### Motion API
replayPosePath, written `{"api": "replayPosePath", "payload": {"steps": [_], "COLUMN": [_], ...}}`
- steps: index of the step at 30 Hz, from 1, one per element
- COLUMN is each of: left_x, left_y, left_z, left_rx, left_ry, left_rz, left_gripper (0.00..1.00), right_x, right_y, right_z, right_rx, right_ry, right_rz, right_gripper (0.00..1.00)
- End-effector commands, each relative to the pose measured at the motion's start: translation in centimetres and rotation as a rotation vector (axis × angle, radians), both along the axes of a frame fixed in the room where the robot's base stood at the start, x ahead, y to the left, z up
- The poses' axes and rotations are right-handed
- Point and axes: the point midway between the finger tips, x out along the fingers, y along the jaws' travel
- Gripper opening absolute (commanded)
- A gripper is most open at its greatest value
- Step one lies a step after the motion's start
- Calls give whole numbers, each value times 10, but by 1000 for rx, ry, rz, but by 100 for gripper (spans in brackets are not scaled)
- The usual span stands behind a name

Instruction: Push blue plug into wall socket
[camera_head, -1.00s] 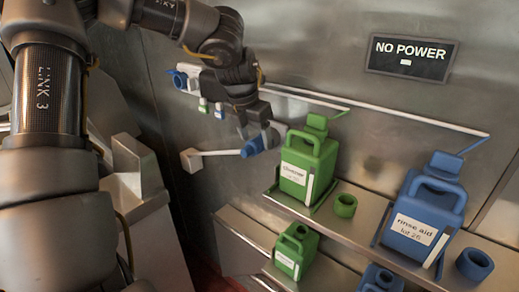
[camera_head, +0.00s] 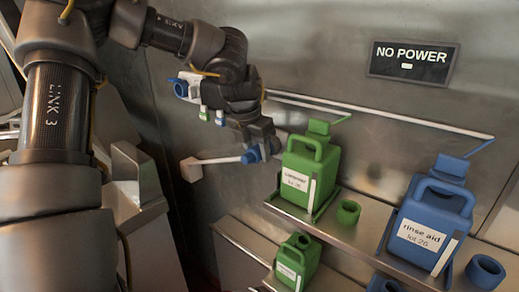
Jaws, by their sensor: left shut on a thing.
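My left gripper (camera_head: 262,148) reaches down from the upper left and is shut on the blue plug (camera_head: 250,157). The fingers hide part of the plug, and its blue end shows on their left. My right gripper is not in view.
A green jug (camera_head: 304,184) stands on the shelf just right of my left gripper. A blue jug labelled rinse aid (camera_head: 425,235) stands farther right. A smaller green jug (camera_head: 297,260) is below. A NO POWER sign (camera_head: 411,62) hangs on the bare metal wall.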

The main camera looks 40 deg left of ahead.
Motion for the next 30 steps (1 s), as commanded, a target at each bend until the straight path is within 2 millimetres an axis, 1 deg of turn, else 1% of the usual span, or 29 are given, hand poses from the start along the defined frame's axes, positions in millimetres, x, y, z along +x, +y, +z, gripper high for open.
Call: {"api": "replayPosePath", "payload": {"steps": [6, 16, 30], "left_x": [-5, -9, -38], "left_y": [0, 0, -1], "left_z": [-1, -1, -1], "left_rx": [1, 0, 0], "left_ry": [-1, 2, -1], "left_rz": [1, 1, 1], "left_gripper": [16, 16, 16], "right_x": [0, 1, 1], "right_y": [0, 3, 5], "right_z": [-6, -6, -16], "right_rx": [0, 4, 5], "right_ry": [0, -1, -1], "right_rz": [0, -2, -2], "right_gripper": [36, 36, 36]}}
